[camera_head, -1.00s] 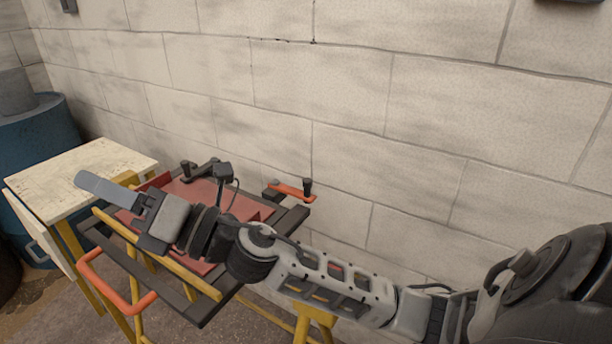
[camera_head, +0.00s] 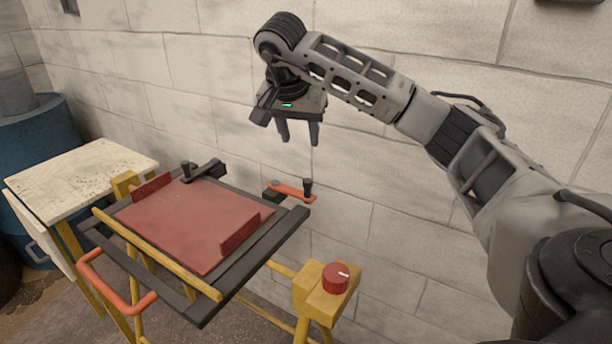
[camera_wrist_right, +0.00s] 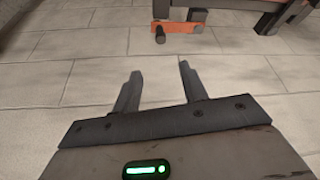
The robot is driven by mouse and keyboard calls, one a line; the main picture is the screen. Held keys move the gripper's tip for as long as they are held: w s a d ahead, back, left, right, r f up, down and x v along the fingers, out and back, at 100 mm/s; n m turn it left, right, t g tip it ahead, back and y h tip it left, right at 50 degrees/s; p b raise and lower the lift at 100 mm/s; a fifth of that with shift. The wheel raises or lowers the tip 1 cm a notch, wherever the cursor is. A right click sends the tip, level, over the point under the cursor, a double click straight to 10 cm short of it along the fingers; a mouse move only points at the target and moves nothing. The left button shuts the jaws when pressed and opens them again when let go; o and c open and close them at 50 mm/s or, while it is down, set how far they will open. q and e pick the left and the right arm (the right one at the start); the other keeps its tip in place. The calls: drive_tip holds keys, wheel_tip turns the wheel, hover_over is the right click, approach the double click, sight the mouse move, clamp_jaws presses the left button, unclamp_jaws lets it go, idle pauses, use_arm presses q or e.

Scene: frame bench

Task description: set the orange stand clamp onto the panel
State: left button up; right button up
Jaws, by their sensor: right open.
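The orange stand clamp (camera_head: 290,190) is a short orange bar with a black upright knob at its right end. It sits at the back right corner of the dark frame and points away from the panel, apart from it. The red panel (camera_head: 180,222) lies tilted in the frame. My right gripper (camera_head: 299,142) is open and empty, fingers down, raised above the clamp in the head view. In the right wrist view the clamp (camera_wrist_right: 183,28) shows beyond the open fingers (camera_wrist_right: 160,72). My left gripper is not in view.
A dark clamp (camera_head: 208,170) reaches over the panel's back edge. A red knob (camera_head: 336,278) on a yellow box stands at the front right. An orange handle (camera_head: 112,287) juts from the front left. A pale side table (camera_head: 80,175) and blue barrel (camera_head: 40,140) stand left. The wall is close behind.

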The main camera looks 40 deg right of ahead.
sight(307, 181)
drive_tip(key=p+x, duration=0.1)
drive_tip(key=x, duration=1.3)
drive_tip(key=shift+a+f, duration=0.1)
drive_tip(key=shift+a, duration=0.05)
clamp_jaws()
